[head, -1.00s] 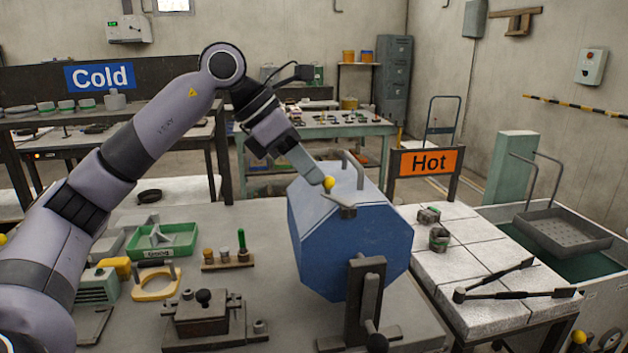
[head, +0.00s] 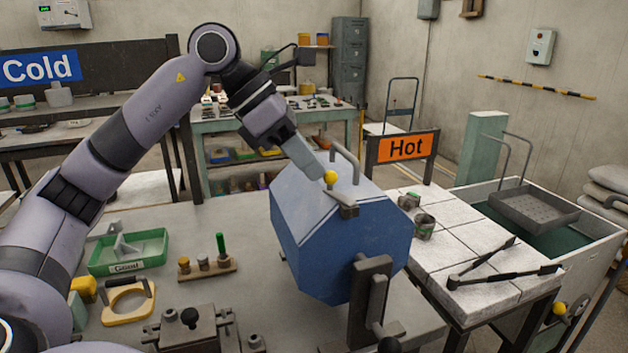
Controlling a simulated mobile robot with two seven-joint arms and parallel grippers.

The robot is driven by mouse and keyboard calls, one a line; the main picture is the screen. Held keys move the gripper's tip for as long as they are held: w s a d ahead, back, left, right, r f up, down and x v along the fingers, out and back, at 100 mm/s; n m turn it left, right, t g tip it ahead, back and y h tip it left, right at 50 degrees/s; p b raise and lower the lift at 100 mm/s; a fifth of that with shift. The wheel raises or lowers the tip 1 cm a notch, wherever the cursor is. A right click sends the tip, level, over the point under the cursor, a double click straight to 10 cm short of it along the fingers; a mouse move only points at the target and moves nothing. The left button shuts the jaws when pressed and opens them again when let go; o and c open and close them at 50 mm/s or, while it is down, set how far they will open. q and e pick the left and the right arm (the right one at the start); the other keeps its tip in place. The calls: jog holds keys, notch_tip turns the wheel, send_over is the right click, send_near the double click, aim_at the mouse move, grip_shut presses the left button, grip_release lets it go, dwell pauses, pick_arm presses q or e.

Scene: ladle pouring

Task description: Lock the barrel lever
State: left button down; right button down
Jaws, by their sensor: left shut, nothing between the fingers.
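The blue octagonal barrel (head: 325,240) sits in a dark stand (head: 369,300) on the grey table in the head view. A metal lever with a yellow ball knob (head: 330,177) is on top of the barrel, beside a grey latch bracket (head: 345,205) and a bent handle (head: 345,162). My left gripper (head: 318,172) is shut and empty, its fingertips right at the yellow knob. I cannot tell whether they touch it. The fingers hide part of the lever. My right gripper is not in view.
A green tray (head: 128,268), a peg rack (head: 206,268) and a dark fixture (head: 195,325) stand on the table left of the barrel. A white tiled table with tongs (head: 500,274) and the Hot sign (head: 405,147) are to the right.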

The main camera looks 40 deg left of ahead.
pick_arm(q)
jog(key=shift+w, duration=0.1)
jog(key=shift+a, duration=0.2)
jog(key=shift+d, duration=1.05)
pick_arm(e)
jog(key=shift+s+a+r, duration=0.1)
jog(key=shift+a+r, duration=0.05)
pick_arm(q)
jog(key=shift+a, duration=0.1)
